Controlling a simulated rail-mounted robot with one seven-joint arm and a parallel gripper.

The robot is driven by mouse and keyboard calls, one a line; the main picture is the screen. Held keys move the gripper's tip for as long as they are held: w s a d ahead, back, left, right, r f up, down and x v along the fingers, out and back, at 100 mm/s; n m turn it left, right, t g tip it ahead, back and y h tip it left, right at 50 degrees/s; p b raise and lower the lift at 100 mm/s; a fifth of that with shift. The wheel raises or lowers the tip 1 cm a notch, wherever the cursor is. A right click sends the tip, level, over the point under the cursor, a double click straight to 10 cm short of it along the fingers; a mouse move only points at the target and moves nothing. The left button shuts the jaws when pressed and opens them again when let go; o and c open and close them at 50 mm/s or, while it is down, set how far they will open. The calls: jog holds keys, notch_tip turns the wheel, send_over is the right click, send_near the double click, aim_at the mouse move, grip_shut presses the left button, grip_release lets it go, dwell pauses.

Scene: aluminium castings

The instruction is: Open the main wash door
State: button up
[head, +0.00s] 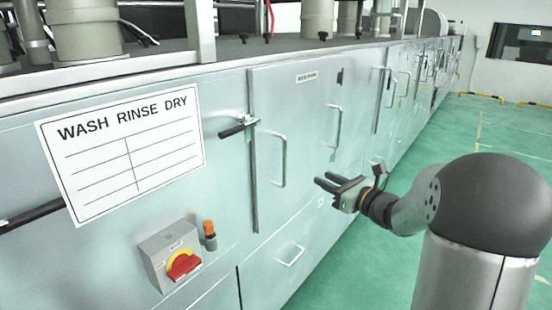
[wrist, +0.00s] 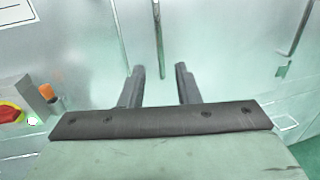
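The wash door (head: 300,165) is a pale metallic panel, shut flush in the long machine's side. A small label (head: 307,77) sits near its top; its text is too small to read surely. A slim upright bar handle (head: 279,160) is near the door's left edge, and a second handle (head: 334,127) is farther right. My gripper (head: 325,180) is open and empty, in front of the door and apart from it. In the wrist view, an upright bar (wrist: 158,40) shows beyond and between the fingertips (wrist: 159,70), not touching them.
A black lever latch (head: 239,129) sticks out at the door's left edge. A red and yellow rotary switch (head: 182,264) and an orange-topped knob (head: 209,235) protrude lower left. A lower panel has a handle (head: 291,256).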

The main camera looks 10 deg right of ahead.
jog(key=p+x, duration=0.3)
jog(key=x, duration=1.4)
jog(key=shift+s, duration=0.1)
grip_shut()
